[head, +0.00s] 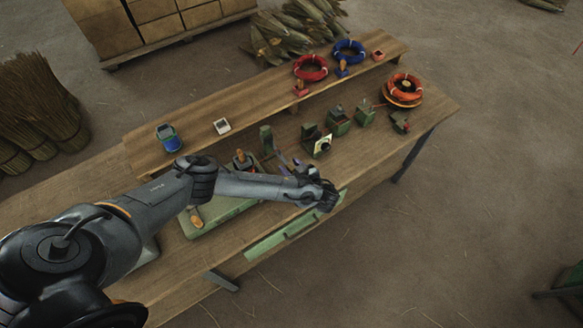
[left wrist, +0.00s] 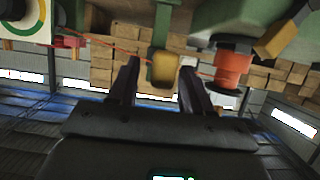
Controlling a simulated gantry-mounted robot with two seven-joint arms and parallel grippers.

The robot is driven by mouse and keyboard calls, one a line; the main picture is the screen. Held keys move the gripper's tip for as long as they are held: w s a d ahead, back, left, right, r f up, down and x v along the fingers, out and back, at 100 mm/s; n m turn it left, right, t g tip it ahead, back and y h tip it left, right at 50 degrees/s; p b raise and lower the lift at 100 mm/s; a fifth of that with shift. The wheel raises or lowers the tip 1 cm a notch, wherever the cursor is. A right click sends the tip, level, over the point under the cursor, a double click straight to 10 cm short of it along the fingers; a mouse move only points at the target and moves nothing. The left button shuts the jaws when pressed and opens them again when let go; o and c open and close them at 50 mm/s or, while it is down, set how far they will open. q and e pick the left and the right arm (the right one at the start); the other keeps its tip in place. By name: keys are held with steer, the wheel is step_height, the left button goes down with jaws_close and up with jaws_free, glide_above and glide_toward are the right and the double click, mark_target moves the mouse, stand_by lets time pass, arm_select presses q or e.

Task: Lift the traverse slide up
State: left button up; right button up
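The winding machine is green, with its bed (head: 225,207) on the bench, partly hidden by my left arm. In the left wrist view an orange-yellow knob (left wrist: 165,66) on a green post, apparently the traverse slide's handle, lies between my left gripper's fingers (left wrist: 158,88). The fingers are apart, with gaps on both sides of the knob. In the head view my left gripper (head: 290,166) is small and partly hidden behind my wrist, near the machine's uprights. A red spool (left wrist: 235,68) stands right of the knob in the wrist view. My right gripper is not in view.
A dial block (head: 323,146) and green blocks (head: 338,121) stand right of the gripper. A raised shelf (head: 255,101) behind carries a red ring (head: 310,68), a blue ring (head: 348,51) and small devices. An orange wire (left wrist: 110,43) crosses near the knob.

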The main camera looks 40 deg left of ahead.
arm_select(q)
steer(key=shift+f, duration=0.1)
steer(key=shift+s+d+r, duration=0.1)
steer(key=shift+d+r, duration=0.1)
steer(key=shift+d, duration=0.35)
steer(key=v, duration=0.4)
steer(key=shift+p+v, duration=1.85)
steer(key=shift+v, duration=1)
steer(key=shift+r, duration=0.1)
